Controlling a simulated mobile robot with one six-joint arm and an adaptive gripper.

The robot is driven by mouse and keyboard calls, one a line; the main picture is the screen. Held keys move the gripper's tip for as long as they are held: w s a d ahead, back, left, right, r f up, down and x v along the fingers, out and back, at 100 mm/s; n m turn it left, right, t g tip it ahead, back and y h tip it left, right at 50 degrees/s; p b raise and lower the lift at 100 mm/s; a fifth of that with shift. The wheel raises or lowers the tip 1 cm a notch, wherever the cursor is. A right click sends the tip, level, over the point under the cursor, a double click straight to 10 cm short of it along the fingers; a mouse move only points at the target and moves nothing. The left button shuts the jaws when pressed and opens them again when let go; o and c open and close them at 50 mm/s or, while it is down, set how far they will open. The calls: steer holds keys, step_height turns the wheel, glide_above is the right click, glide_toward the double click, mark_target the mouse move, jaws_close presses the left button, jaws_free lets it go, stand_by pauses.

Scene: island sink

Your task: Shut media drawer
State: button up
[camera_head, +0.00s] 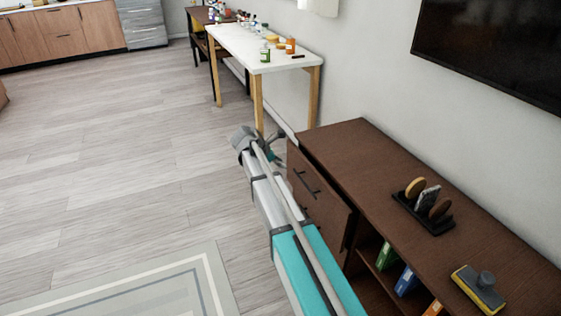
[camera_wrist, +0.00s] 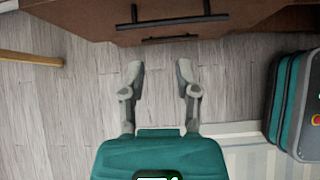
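The dark brown media console (camera_head: 375,150) stands along the wall at the right in the head view. In the wrist view the drawer front (camera_wrist: 120,22) crosses the top, with one black handle above another. My gripper (camera_wrist: 157,75) is open and empty, its two fingers pointing at the drawer front with floor visible between them. No contact shows. In the head view my arm partly hides the gripper and the drawer's left side.
A dark holder with brushes (camera_head: 425,207) and a yellow sponge-like block (camera_head: 480,288) sit on the console. Coloured binders (camera_head: 388,256) fill its open shelf. A white table (camera_head: 262,50) with bottles stands beyond. Open floor (camera_head: 130,170) lies to the left, with a rug (camera_head: 150,290) nearer.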

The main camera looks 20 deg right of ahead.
steer(key=s+a+f+m+y, duration=0.1)
steer(key=s+a+m+y, duration=0.1)
steer(key=s+m, duration=0.4)
steer(key=s+a+f+m+g+y, duration=0.1)
steer(key=s+m, duration=0.5)
steer(key=s, duration=0.6)
steer(key=s+a+f+m+y, duration=0.3)
steer(key=s+m+y, duration=0.2)
steer(key=s, duration=0.5)
steer(key=shift+a+m+y, duration=0.2)
steer(key=shift+m+y, duration=0.1)
steer(key=shift+m, duration=0.8)
steer(key=shift+w, duration=0.1)
